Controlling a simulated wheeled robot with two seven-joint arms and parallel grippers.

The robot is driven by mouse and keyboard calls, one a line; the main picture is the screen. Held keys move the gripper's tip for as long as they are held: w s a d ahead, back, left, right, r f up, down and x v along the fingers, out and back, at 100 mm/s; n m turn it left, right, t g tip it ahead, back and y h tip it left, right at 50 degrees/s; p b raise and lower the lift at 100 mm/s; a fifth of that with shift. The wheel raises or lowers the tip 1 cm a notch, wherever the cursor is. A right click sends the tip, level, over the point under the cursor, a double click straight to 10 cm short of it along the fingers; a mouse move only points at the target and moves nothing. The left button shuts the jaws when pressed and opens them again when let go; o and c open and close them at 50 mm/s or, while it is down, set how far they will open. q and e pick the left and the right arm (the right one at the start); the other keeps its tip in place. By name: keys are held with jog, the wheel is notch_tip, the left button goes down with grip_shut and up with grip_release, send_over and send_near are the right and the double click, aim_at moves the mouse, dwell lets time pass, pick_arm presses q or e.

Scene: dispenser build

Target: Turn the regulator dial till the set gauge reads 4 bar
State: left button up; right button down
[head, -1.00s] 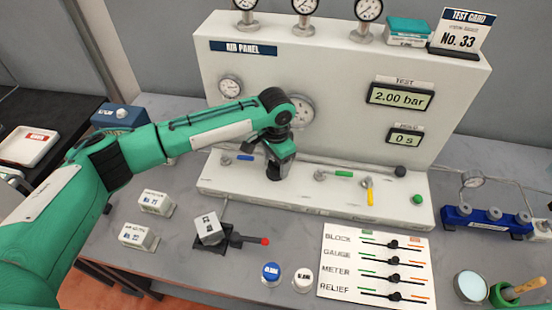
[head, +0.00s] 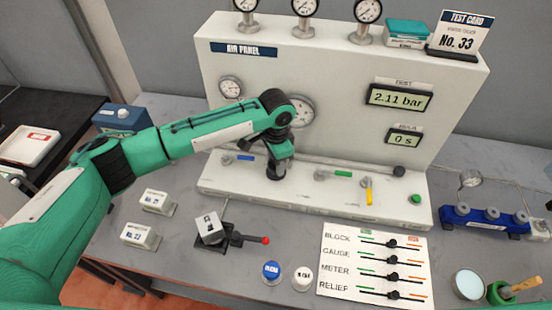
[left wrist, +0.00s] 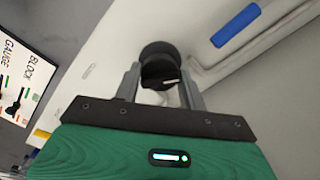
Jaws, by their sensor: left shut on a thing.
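The regulator dial is a dark round knob with a light mark on its face, seen in the left wrist view (left wrist: 160,72). In the head view it is mostly hidden under my left gripper (head: 277,172), which points down at the white panel base. My left gripper (left wrist: 160,90) is shut on the dial, a finger on each side. A round gauge (head: 299,110) behind my arm is partly covered, and its reading is too small to tell. The test display (head: 399,96) reads 2.11 bar. My right gripper is not in view.
The white air panel (head: 330,75) stands close behind my gripper. A blue-handled valve (head: 244,157) lies left of the dial; green-handled (head: 343,174) and yellow-handled (head: 369,192) valves lie right. A valve chart (head: 350,240), pushbuttons and labelled boxes occupy the front table.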

pick_arm(q)
jog(key=m+p, duration=0.1)
jog(key=m, duration=0.1)
jog(key=shift+r+m, duration=0.15)
jog(key=shift+m, duration=0.25)
jog(key=m+p, duration=0.1)
jog(key=m, duration=0.1)
jog(key=shift+m, duration=0.3)
jog(key=m, duration=0.2)
jog(key=shift+m+p, duration=0.3)
jog(key=shift+m, duration=1.7)
jog(key=o, duration=1)
